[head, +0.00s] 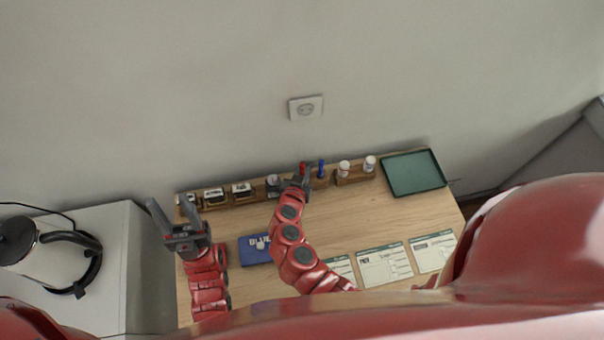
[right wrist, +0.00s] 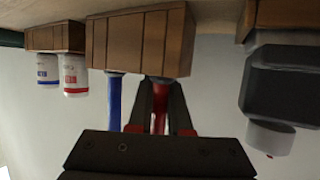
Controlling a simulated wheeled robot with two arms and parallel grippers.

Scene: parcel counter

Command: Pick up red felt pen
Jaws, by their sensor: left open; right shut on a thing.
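The red felt pen (head: 302,168) stands upright in a wooden holder at the back of the counter. It also shows in the right wrist view (right wrist: 159,122), between the fingers. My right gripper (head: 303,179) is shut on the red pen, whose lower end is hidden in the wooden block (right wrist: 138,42). A blue pen (right wrist: 114,100) stands beside it in the same block, just outside the fingers. My left gripper (head: 168,222) is open and empty, above the counter's left side.
A dark bottle (right wrist: 282,88) stands close beside the pen block. Two white bottles (head: 344,166) sit in another holder. Several stamps (head: 213,195) line the back left. A blue pad (head: 254,249), paper forms (head: 384,264) and a green tray (head: 413,173) lie on the counter.

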